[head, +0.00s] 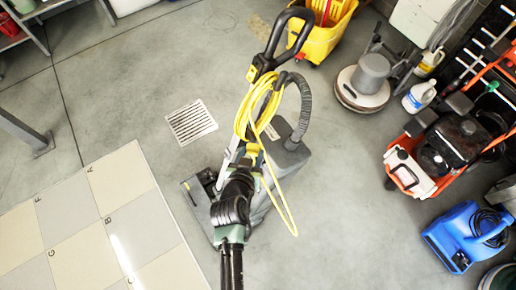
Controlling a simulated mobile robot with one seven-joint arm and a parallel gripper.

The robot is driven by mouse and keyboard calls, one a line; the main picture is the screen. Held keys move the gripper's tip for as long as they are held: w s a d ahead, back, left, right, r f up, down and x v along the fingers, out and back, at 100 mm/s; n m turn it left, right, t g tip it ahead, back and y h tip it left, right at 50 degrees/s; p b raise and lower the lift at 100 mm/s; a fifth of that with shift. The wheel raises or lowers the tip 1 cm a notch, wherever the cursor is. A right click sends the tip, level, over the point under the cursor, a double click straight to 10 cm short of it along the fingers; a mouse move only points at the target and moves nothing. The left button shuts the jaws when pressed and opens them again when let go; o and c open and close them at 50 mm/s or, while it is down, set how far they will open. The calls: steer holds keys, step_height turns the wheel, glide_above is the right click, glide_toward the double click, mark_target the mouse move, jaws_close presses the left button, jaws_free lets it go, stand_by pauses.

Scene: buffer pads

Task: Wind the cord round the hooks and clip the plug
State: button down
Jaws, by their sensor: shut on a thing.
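An upright floor machine with a looped black handle (291,22) stands in the middle of the head view. The yellow cord (247,117) lies in several long loops along the machine's upper shaft. One slack length (283,206) of cord hangs down to the right of the machine's body. My arm reaches up from the bottom edge, and my gripper (253,158) is at the lower end of the loops, shut on the cord. Its fingertips are small and partly hidden. The hooks are mostly covered by the cord, and I cannot make out the plug clearly.
A floor drain (191,122) lies left of the machine, and lettered floor pads (84,263) at the lower left. A yellow mop bucket (322,40), a round floor scrubber (363,84), an orange-and-white machine (409,168) and a blue blower (463,237) stand right. Grey floor between is clear.

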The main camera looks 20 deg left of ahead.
step_height(320, 180, down, 15)
steer(key=b, duration=1.3)
steer(key=shift+w+d+f, duration=0.2)
steer(key=shift+w+d, duration=0.05)
steer(key=shift+w, duration=0.1)
